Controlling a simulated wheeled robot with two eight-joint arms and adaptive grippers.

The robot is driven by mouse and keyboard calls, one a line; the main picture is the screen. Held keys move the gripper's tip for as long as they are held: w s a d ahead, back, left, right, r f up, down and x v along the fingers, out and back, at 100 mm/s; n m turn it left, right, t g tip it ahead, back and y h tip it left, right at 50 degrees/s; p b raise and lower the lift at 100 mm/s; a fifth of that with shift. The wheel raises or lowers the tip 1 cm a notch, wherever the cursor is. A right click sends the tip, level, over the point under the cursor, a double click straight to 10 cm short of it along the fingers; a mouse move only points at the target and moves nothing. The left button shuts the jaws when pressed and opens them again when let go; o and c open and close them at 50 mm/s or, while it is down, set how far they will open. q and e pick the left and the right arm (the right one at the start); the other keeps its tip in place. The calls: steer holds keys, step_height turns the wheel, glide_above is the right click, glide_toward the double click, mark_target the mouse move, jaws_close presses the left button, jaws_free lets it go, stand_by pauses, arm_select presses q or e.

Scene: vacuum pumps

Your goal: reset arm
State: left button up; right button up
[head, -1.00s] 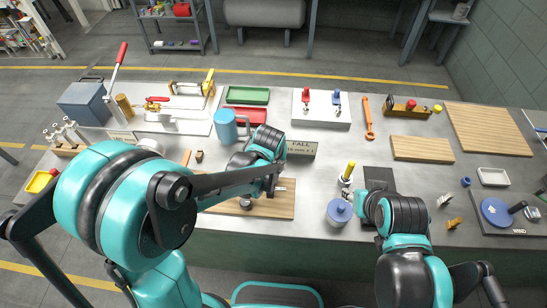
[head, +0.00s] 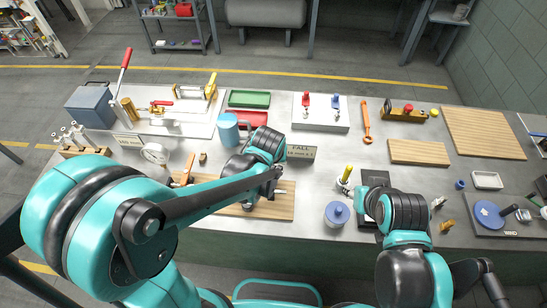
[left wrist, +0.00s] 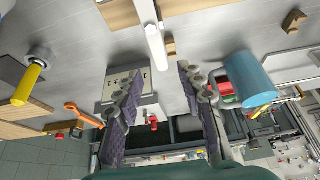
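My left arm (head: 212,192) reaches over the bench from the left, its wrist end above a wooden board (head: 285,205). In the left wrist view my left gripper (left wrist: 161,72) has its two dark fingers well apart, with nothing held between them. A white rod (left wrist: 153,38) shows beyond the fingertips; I cannot tell how far it is. My right arm (head: 405,245) is folded at the front right of the bench, by a dark plate (head: 374,179). Its gripper is hidden.
A blue mug (head: 228,128), a gauge (head: 155,153) and a sign (head: 301,153) stand around the left arm. A lidded jar (head: 337,214) and a yellow-handled tool (head: 347,174) stand between the arms. The bench middle (head: 345,142) is partly clear.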

steer(key=shift+f, duration=0.1)
stand_by(0.3)
arm_select(q)
steer(key=shift+s+a+b, duration=0.15)
steer(key=shift+a+b, duration=0.15)
steer(key=shift+b, duration=0.05)
steer(key=shift+t, duration=0.4)
steer(key=s+a+b, duration=0.4)
steer(key=s+a+r+b, duration=0.1)
steer(key=s+a+b, duration=0.1)
steer(key=a, duration=0.1)
steer(key=shift+s+r, duration=0.1)
steer(key=s+a+f+t+b, duration=0.1)
steer(key=s+a+b, duration=0.3)
steer(key=s, duration=0.4)
steer(key=shift+a+f+b, duration=0.4)
steer(key=shift+a+f, duration=0.1)
steer(key=shift+f, duration=0.15)
arm_select(e)
step_height(320, 180, down, 11)
steer(key=shift+f, duration=0.2)
